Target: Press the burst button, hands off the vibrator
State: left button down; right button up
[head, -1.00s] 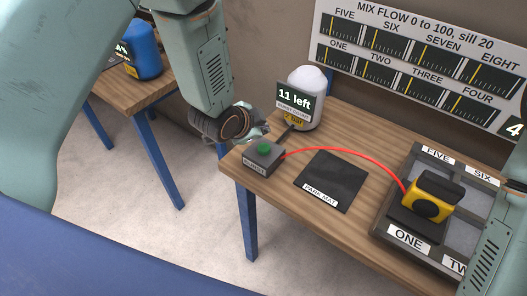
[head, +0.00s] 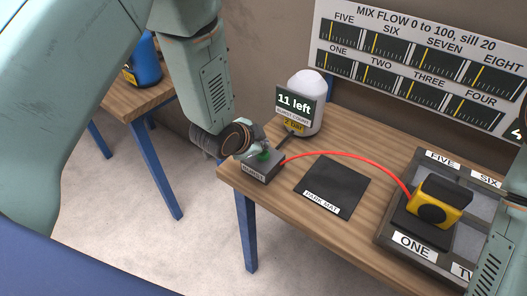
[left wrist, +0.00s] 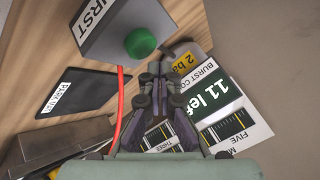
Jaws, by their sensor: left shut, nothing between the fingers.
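The burst button is a green cap (head: 265,155) on a grey box (head: 262,170) labelled BURST at the table's left corner. My left gripper (head: 261,149) is shut and empty, its tips right at the cap and partly hiding it. In the left wrist view the green cap (left wrist: 140,43) shows just beyond and left of the shut fingertips (left wrist: 158,70); I cannot tell if they touch. The yellow and black vibrator (head: 437,205) sits on the compartment tray near ONE, apart from the left gripper. My right gripper is out of view; only part of its arm shows.
A red hose (head: 345,154) runs from the button box to the vibrator. A white canister (head: 306,88) with an "11 left" sign (head: 296,103) stands behind the button. The black park mat (head: 332,185) is empty. A flow board (head: 420,65) hangs behind.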

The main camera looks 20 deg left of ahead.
pick_arm(q)
jog(key=shift+a, duration=0.15)
dwell(0.5)
jog(key=shift+f+b, duration=0.35)
jog(key=shift+f, duration=0.15)
jog(key=shift+f+b, duration=0.4)
jog(key=shift+f, duration=0.15)
dwell(0.8)
dwell(0.3)
jog(key=shift+r+p, duration=0.85)
jog(key=shift+r, duration=0.2)
